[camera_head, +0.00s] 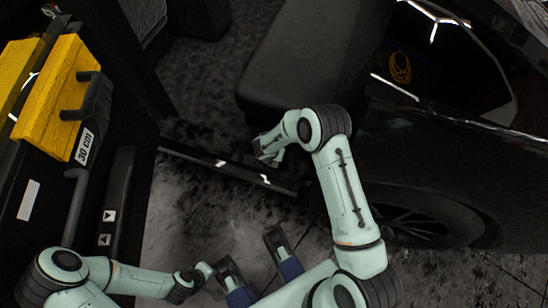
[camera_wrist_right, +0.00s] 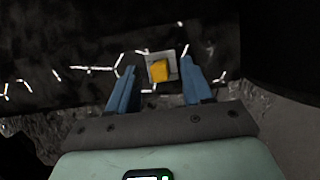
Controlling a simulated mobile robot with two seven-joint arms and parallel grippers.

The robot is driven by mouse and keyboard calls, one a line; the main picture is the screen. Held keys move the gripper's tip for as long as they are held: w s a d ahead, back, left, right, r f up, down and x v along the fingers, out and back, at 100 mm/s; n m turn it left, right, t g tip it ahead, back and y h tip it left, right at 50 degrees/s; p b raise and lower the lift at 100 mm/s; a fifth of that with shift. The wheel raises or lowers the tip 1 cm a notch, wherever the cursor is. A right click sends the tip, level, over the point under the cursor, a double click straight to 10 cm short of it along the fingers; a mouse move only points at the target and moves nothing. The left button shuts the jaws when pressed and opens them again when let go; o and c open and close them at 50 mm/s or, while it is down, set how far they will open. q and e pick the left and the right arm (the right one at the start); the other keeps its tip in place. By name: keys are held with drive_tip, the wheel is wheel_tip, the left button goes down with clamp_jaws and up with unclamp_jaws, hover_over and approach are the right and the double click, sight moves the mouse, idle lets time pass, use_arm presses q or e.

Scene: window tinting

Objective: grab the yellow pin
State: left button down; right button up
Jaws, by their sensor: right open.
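The yellow pin (camera_wrist_right: 159,71) shows in the right wrist view as a small yellow block on a pale square plate (camera_wrist_right: 172,62). My right gripper (camera_wrist_right: 158,64) is open, with its two blue fingers apart to the left and right of the pin in the picture. The pin looks to be ahead of the fingers, and I see no contact. In the head view my right arm bends toward the dark car, and its wrist end (camera_head: 268,149) shows without clear fingers. I cannot make out the pin there. My left arm's end (camera_head: 205,273) is low in the head view, its jaw state unclear.
A dark car body with a wheel (camera_head: 415,222) and a seat (camera_head: 300,55) fills the right and top. A dark cart with yellow holders (camera_head: 55,95) marked 30 cm stands at left. A coiled yellow cable (camera_head: 400,68) shows at upper right.

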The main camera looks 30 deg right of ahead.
drive_tip(key=shift+x, duration=1.15)
drive_tip(key=shift+r, duration=0.1)
clamp_jaws()
use_arm(q)
drive_tip(key=shift+w+a+f, duration=0.2)
drive_tip(key=shift+w+f, duration=0.05)
drive_tip(key=shift+w, duration=0.15)
